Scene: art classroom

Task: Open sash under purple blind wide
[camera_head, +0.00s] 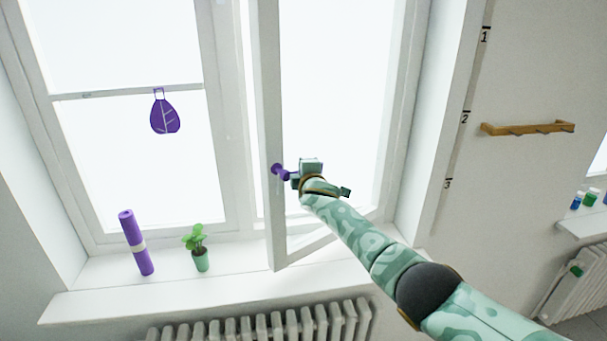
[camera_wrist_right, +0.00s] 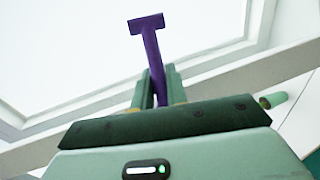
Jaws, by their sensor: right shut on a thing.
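The white window sash (camera_head: 271,225) stands partly swung inward over the sill, its free edge toward the left. Its purple handle (camera_head: 278,170) sits on that edge. My right gripper (camera_head: 292,175) reaches in from the lower right and is shut on the handle. In the right wrist view, the purple handle (camera_wrist_right: 152,52) passes between the two green fingers, and its T-shaped end sticks out beyond them. No purple blind shows in either view. My left gripper is not in view.
The sill (camera_head: 190,282) carries a purple roll (camera_head: 137,243) and a green potted plant (camera_head: 200,251), left of the sash. A radiator (camera_head: 260,326) is below. A wooden rack (camera_head: 527,128) is on the right wall.

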